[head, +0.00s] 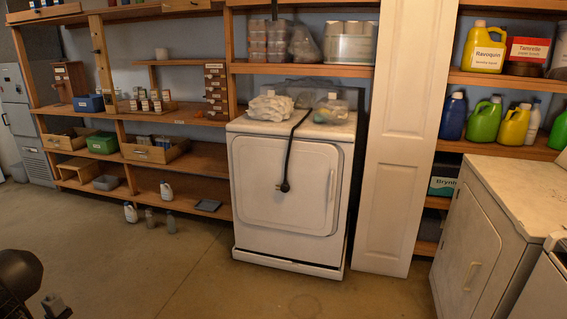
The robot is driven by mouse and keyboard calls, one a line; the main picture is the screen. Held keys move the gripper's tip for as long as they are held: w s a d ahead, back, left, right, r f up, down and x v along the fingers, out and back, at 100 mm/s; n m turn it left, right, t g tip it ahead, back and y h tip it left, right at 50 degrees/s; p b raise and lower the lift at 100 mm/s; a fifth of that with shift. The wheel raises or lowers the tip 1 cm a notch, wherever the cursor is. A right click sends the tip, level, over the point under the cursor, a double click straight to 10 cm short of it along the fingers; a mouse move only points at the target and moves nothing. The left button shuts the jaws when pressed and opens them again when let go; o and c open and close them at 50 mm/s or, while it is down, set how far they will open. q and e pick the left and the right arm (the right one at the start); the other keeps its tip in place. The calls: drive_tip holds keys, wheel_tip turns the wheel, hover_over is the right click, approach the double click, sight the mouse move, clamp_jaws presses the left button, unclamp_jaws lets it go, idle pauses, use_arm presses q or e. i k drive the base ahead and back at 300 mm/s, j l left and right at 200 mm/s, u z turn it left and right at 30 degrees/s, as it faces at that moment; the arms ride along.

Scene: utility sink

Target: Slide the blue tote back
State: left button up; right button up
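A small blue tote (88,103) sits on the middle shelf of the wooden shelving at the left. It is beside a shelf post and near a tall wooden box (70,80). Its contents are too small to tell. My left gripper (55,307) shows only partly at the bottom left corner, far from the tote. I cannot tell whether it is open or shut. My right gripper is out of view.
A white dryer (285,185) stands in the middle, with a white folding door (393,140) beside it. White machines (490,230) stand at the right. The floor in front is clear.

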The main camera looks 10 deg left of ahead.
sight(94, 104)
drive_tip(key=i+u, duration=0.15)
drive_tip(key=i, duration=0.4)
drive_tip(key=i+l+u, duration=0.1)
drive_tip(key=i, duration=0.45)
drive_tip(key=i+l+u, duration=0.15)
drive_tip(key=i, duration=0.4)
drive_tip(key=i+l+u, duration=0.1)
drive_tip(key=i+l, duration=0.25)
drive_tip(key=i, duration=0.2)
drive_tip(key=i+j+u, duration=0.5)
drive_tip(key=i+u, duration=0.2)
drive_tip(key=u, duration=0.15)
drive_tip(key=i+u, duration=0.8)
drive_tip(key=i+l+u, duration=0.25)
drive_tip(key=i+u, duration=0.2)
drive_tip(key=i+z, duration=0.15)
drive_tip(key=i, duration=0.25)
drive_tip(key=i+j+z, duration=0.15)
drive_tip(key=i, duration=0.3)
drive_tip(key=i+j+z, duration=0.15)
drive_tip(key=i, duration=0.25)
drive_tip(key=i+j+z, duration=0.15)
drive_tip(key=i, duration=0.25)
drive_tip(key=i+j+z, duration=0.8)
drive_tip(key=i+j, duration=0.2)
drive_tip(key=j, duration=0.15)
drive_tip(key=i+j, duration=0.2)
drive_tip(key=j, duration=0.15)
drive_tip(key=z, duration=0.05)
